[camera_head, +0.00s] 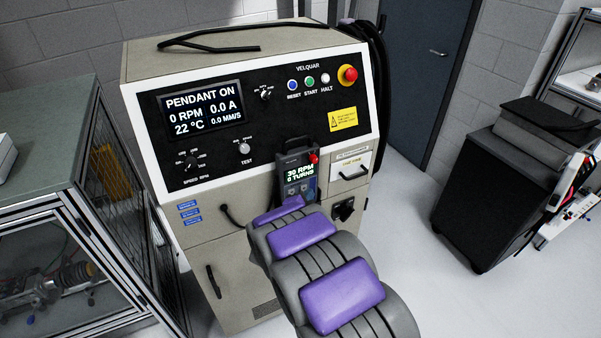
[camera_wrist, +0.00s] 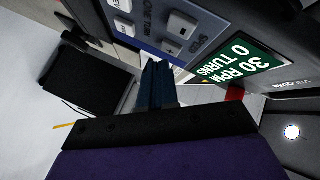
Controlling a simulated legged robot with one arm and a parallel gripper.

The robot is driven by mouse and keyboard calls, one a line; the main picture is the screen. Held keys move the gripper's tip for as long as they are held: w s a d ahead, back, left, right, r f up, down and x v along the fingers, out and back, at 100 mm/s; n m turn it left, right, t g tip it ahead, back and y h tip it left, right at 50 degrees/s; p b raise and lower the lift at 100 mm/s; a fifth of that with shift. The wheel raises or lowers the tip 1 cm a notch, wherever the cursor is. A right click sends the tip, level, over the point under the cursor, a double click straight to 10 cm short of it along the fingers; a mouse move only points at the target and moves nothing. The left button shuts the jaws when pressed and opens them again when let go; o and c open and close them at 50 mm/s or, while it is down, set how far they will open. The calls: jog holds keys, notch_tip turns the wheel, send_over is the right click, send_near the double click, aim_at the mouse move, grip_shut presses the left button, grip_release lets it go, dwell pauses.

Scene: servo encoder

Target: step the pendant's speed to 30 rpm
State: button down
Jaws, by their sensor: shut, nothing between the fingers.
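The pendant (camera_head: 309,160) is a dark grey box with a red button, upright at the front of the test cabinet. Its green screen (camera_wrist: 243,62) reads 30 RPM and 0 TURNS in both views. In the wrist view its blue keypad (camera_wrist: 150,30) carries white keys, with the labels SPEED and ONE TURN. My gripper (camera_wrist: 158,68) is shut and empty, its dark blue fingers pointing at the pendant's keypad edge, near the SPEED keys. I cannot tell whether the tips touch it. In the head view my arm hides the gripper.
The cabinet (camera_head: 250,200) has a display (camera_head: 205,113) reading PENDANT ON, 0 RPM, 0.0 A, 22 °C and 0.0 MM/S. A red stop button (camera_head: 348,75) sits at its upper right. A glazed enclosure (camera_head: 60,200) stands left, a dark cart (camera_head: 490,180) right, with clear floor between cabinet and cart.

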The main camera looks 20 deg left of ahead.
jog(key=shift+s+d, duration=0.1)
jog(key=s+d+b, duration=0.3)
jog(key=d, duration=0.1)
jog(key=shift+s+d+b, duration=0.3)
jog(key=shift+s+b, duration=0.05)
jog(key=shift+s, duration=0.05)
dwell(0.3)
dwell(0.6)
jog(key=s+d+r+n+g+y, duration=0.1)
jog(key=s+d+r+n+g, duration=0.15)
jog(key=s+d+g, duration=0.45)
jog(key=s+d+r+n+g+y, duration=0.15)
jog(key=s+d+n, duration=0.3)
jog(key=d, duration=0.45)
jog(key=s+d+r+n+g+h, duration=0.1)
jog(key=s+d+g, duration=0.2)
jog(key=s+d, duration=0.3)
jog(key=s+d+r+n+g+h, duration=0.1)
jog(key=s+d, duration=0.5)
jog(key=s, duration=0.6)
jog(key=s+d+r+n+g+h, duration=0.1)
jog(key=s+d+g, duration=0.3)
jog(key=s, duration=0.6)
jog(key=shift+d+r+g+h, duration=0.35)
jog(key=shift+d+r+h, duration=0.15)
jog(key=shift+d, duration=0.75)
